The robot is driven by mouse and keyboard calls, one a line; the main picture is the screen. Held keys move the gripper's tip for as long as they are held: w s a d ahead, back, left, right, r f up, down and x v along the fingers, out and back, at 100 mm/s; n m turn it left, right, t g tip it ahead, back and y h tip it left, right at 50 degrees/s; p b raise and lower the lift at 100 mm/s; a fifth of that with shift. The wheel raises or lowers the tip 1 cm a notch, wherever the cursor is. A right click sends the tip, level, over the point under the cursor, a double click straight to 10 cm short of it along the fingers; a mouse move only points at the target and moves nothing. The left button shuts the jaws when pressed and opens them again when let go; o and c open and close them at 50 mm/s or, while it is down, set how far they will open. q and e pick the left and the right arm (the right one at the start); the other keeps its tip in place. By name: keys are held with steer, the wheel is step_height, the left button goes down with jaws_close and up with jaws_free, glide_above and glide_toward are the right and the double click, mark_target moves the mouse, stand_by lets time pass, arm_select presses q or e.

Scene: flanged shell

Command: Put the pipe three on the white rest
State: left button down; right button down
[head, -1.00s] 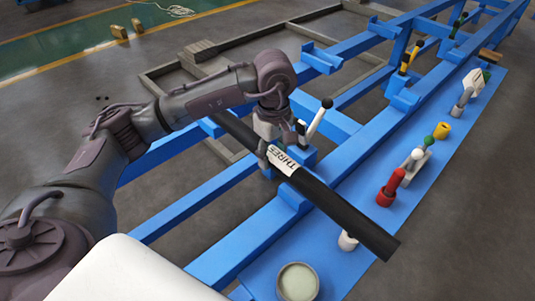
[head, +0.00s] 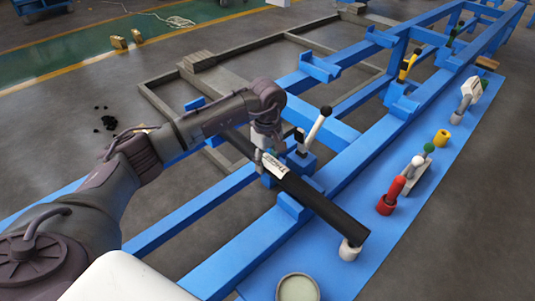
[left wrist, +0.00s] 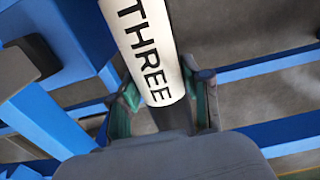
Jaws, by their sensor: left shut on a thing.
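The pipe three (head: 328,207) is a long black tube with a white label reading "THREE". It slants across the blue frame in the head view. My left gripper (head: 270,160) is shut on it near the label. In the left wrist view the fingers (left wrist: 164,100) sit on both sides of the labelled pipe (left wrist: 147,42). A short white cylinder (head: 349,250), perhaps the white rest, stands under the pipe's near end. The pipe end overlaps its top in the picture; I cannot tell whether they touch. My right gripper is not in view.
The blue frame (head: 245,245) runs diagonally, with a clamp with a white lever (head: 316,128) beside the pipe. A red object (head: 390,192), a yellow cup (head: 442,137) and a round dish (head: 298,288) stand on the blue strip at the right.

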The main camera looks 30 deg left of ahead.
mark_target(267, 157)
arm_select(q)
steer(key=shift+w+f, duration=0.1)
steer(key=shift+f, duration=0.05)
steer(key=c, duration=0.5)
jaws_free()
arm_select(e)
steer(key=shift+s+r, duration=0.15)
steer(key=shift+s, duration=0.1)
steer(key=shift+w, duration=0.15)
arm_select(q)
steer(key=shift+r, duration=0.3)
step_height(267, 157, up, 11)
steer(key=shift+r+p, duration=0.2)
steer(key=shift+p, duration=0.35)
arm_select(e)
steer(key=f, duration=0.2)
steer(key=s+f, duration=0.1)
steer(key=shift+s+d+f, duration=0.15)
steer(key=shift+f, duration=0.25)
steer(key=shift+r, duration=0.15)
